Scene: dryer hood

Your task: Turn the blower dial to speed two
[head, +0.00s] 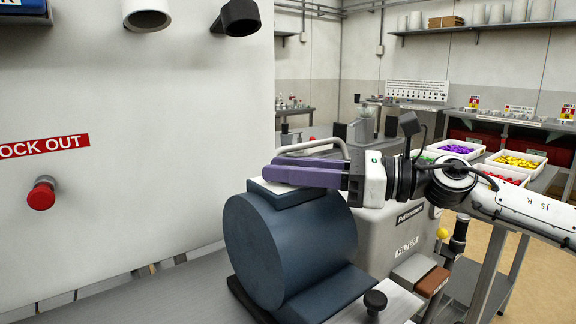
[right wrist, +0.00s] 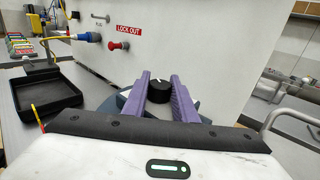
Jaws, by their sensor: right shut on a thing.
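The blower dial (right wrist: 160,92) is a round black knob with a short white mark on its face, seen in the right wrist view. My right gripper (right wrist: 160,85) has its two purple fingers on either side of the dial and is shut on it. In the head view the right gripper (head: 268,173) reaches in from the right over the dark blue blower drum (head: 290,245), at the pale plate on its top block (head: 262,187). There the fingers hide the dial. I cannot read any speed numbers. My left gripper is not in view.
A large pale panel (head: 130,130) stands left of the blower, with a red knob (head: 41,194) under a lock out label. A grey filter box (head: 395,235) is close behind the right gripper. A small black knob (head: 375,301) stands in front. A black tray (right wrist: 45,95) lies at left.

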